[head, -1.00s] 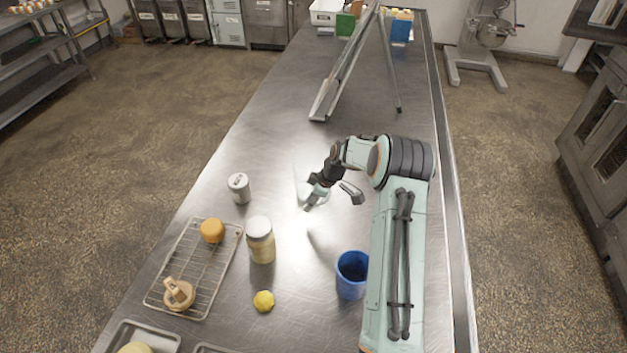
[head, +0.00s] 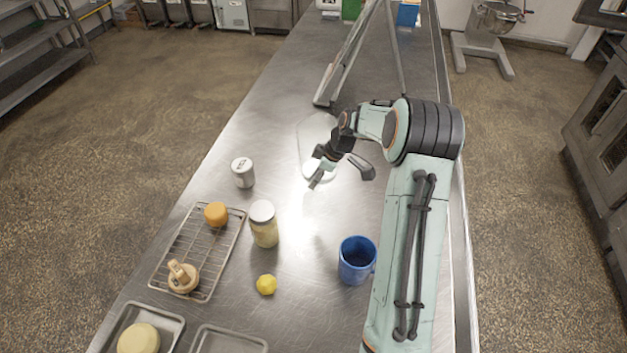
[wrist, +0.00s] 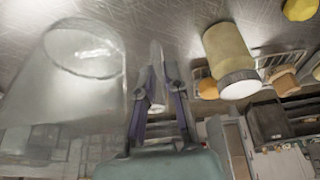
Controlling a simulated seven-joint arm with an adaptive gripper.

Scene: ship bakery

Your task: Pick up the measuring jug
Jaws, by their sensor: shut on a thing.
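The clear measuring jug (wrist: 85,95) fills the left of the wrist view, with its round end toward the table top. In the head view the see-through jug (head: 312,135) shows faintly behind and beside my gripper (head: 338,170), over the middle of the steel table. In the wrist view my gripper (wrist: 157,80) has its two fingers closed on a narrow clear part beside the jug's body, which looks like its handle. The fingers partly hide this part. Whether the jug is clear of the table is hard to tell.
A blue mug (head: 356,262), a lemon (head: 266,285), a pale-filled jar (head: 264,226) and a white can (head: 243,173) stand nearby. A wire rack (head: 187,247) is at left. A leaning metal frame (head: 350,60) stands behind. Bare table lies around the gripper.

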